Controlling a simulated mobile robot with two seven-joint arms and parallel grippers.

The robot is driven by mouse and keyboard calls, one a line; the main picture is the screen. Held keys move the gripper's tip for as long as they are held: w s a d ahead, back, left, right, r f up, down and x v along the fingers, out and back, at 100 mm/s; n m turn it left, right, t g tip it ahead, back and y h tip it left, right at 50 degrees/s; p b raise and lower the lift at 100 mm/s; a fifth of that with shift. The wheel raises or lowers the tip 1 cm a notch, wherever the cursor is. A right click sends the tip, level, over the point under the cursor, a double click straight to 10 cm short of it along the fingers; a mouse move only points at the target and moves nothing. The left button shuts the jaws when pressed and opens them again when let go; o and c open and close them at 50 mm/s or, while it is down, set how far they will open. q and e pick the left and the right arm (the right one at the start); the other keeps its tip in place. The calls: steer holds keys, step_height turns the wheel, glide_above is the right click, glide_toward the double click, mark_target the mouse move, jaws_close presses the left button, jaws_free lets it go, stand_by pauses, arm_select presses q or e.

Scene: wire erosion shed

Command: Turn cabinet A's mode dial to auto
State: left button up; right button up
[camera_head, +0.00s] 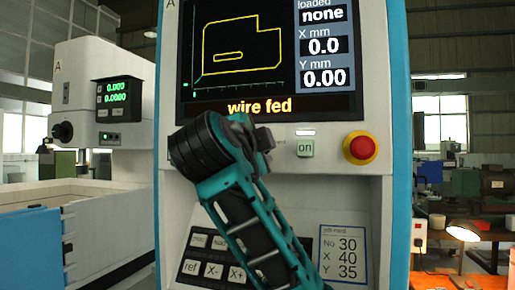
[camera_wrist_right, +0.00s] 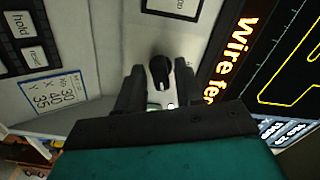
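Cabinet A (camera_head: 345,210) is a white cabinet with teal sides, marked with a letter A at its top left. Its mode dial (camera_wrist_right: 161,73) is a small black knob in the right wrist view, on the pale panel beside the screen. The dial's setting label cannot be read. My right gripper (camera_wrist_right: 159,82) is open, with one finger on each side of the dial and visible gaps between. In the head view my right arm hides the dial. My left gripper is not in view.
The screen (camera_head: 240,50) reads "wire fed". A keypad (camera_head: 190,268) and a number card (camera_head: 342,255) are lower down. Another white machine (camera_head: 110,150) stands at left.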

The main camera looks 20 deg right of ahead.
jaws_close()
steer(key=shift+n, duration=0.4)
steer(key=shift+n+p, duration=1.15)
steer(key=shift+n, duration=5.35)
steer(key=shift+o, duration=0.9)
jaws_free()
